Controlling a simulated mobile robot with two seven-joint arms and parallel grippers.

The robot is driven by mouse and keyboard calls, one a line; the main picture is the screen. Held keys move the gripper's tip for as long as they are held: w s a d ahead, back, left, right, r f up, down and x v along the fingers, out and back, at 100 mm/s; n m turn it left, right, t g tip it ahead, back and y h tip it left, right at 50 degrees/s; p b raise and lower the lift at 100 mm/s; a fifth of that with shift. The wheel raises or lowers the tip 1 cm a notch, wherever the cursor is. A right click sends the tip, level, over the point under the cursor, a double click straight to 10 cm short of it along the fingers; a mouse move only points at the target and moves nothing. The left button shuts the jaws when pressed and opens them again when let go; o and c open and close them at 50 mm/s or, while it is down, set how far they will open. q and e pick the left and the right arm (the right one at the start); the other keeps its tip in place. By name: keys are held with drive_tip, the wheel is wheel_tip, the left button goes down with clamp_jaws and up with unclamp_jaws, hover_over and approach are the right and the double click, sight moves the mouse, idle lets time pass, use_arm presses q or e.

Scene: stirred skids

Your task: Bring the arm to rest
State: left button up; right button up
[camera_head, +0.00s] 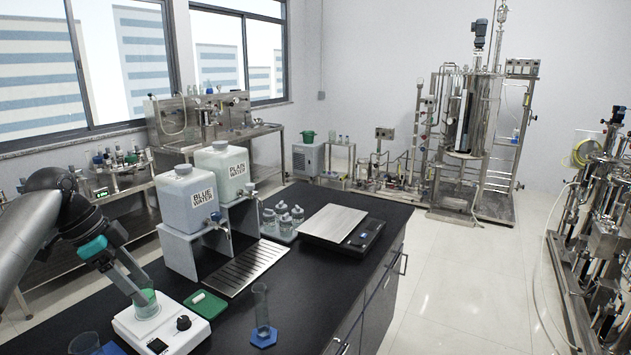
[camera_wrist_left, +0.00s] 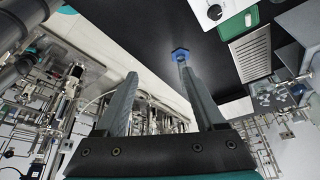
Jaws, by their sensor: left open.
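My left gripper (camera_head: 138,296) comes in from the left in the head view, its fingers pointing down and overlapping the white stirrer plate (camera_head: 173,339) in the picture. In the left wrist view its two fingers (camera_wrist_left: 158,76) stand apart with nothing between them. A glass vessel with green contents (camera_head: 149,308) sits on the stirrer, partly hidden by the fingers. How far the fingers are from it cannot be told. The stirrer also shows at the top of the left wrist view (camera_wrist_left: 207,14). My right gripper is in neither view.
On the black bench (camera_head: 300,300) stand a cylinder with a blue base (camera_head: 262,318), a green tray (camera_head: 208,306) with a white bar, a beaker (camera_head: 85,344), a drip grate (camera_head: 245,267), two water tanks (camera_head: 188,212), several flasks (camera_head: 283,221) and a scale (camera_head: 335,223). The bench's right front is clear.

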use_arm(q)
drive_tip(key=s+d+f+n+y, duration=0.1)
drive_tip(key=s+d+f, duration=0.55)
drive_tip(key=f, duration=0.35)
drive_tip(key=s+d+f+n+y, duration=0.1)
drive_tip(key=s+d+f, duration=0.5)
drive_tip(key=f, duration=0.4)
drive_tip(key=s+d+n+t+y, duration=0.3)
drive_tip(key=s+n, duration=0.6)
drive_tip(key=s, duration=0.9)
wheel_tip(320, 180, down, 28)
drive_tip(key=s+g+h+b, duration=0.1)
drive_tip(key=s+g+b, duration=0.15)
drive_tip(key=b, duration=0.55)
drive_tip(key=s+a+f+b, duration=0.1)
drive_tip(key=s+f+b, duration=0.2)
drive_tip(key=s+f, duration=0.4)
drive_tip(key=s+a+f+g+b, duration=0.1)
drive_tip(key=s+f+b, duration=0.3)
drive_tip(key=f, duration=1.2)
drive_tip(key=s, duration=0.4)
drive_tip(key=shift+m, duration=0.4)
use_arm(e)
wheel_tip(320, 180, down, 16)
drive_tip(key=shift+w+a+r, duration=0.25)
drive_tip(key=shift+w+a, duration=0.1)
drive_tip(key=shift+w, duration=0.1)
